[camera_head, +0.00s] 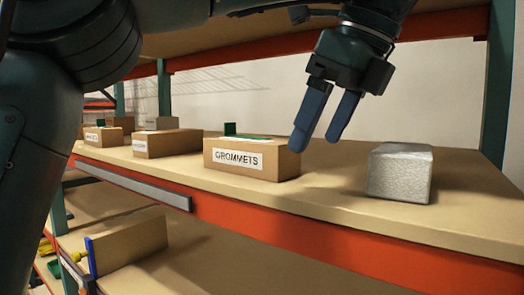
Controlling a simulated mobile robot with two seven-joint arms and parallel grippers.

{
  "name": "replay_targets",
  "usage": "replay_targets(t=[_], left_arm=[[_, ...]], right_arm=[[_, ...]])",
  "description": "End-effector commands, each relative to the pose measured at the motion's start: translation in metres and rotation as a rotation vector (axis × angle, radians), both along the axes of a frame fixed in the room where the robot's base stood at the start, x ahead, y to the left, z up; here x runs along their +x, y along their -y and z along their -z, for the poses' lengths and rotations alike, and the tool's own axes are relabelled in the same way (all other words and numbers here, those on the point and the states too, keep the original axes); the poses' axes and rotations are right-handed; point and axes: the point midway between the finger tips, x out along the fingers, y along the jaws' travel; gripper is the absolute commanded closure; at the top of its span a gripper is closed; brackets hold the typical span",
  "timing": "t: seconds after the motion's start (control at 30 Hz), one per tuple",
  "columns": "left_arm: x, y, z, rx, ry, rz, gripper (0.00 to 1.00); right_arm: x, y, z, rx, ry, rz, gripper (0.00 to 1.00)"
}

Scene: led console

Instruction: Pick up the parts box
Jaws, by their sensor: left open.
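A brown parts box labelled GROMMETS (285,162) stands upright on the upper shelf, with a green piece showing at its top. My left gripper (317,141) points down with its two blue fingers apart and nothing between them. Its near finger overlaps the right end of the GROMMETS box in the picture; I cannot tell whether they touch. Smaller labelled brown boxes stand farther left, including a middle box (182,143) and a far box (112,137). My right gripper is out of view.
A grey speckled block (400,173) sits right of the GROMMETS box, with bare shelf between them. The shelf has an orange front beam (300,234) and green uprights (497,80). A brown box (130,245) with a blue edge sits on the lower shelf.

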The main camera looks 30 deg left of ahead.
Motion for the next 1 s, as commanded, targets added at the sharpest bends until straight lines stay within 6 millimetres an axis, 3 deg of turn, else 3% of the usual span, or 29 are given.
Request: replay_targets(t=[0.07, 0.17, 0.4, 0.73, 0.93, 1.0], left_arm=[[-0.006, 0.006, 0.000, -0.028, -0.011, 0.000, 0.20], [-0.007, 0.000, 0.001, -0.042, -0.018, -0.002, 0.20], [-0.002, -0.044, 0.001, -0.044, -0.020, 0.000, 0.20], [0.003, -0.074, 0.001, -0.042, -0.019, 0.000, 0.20], [0.007, -0.111, 0.001, -0.044, -0.020, -0.001, 0.20], [0.008, -0.115, 0.014, -0.044, -0.029, 0.004, 0.20]], right_arm=[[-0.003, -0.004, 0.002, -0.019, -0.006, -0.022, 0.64], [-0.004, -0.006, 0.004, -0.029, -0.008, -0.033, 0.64], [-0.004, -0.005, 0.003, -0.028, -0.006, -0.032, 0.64], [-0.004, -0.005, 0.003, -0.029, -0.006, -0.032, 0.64], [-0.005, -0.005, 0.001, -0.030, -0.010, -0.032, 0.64], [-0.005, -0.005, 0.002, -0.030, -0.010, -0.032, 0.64]])
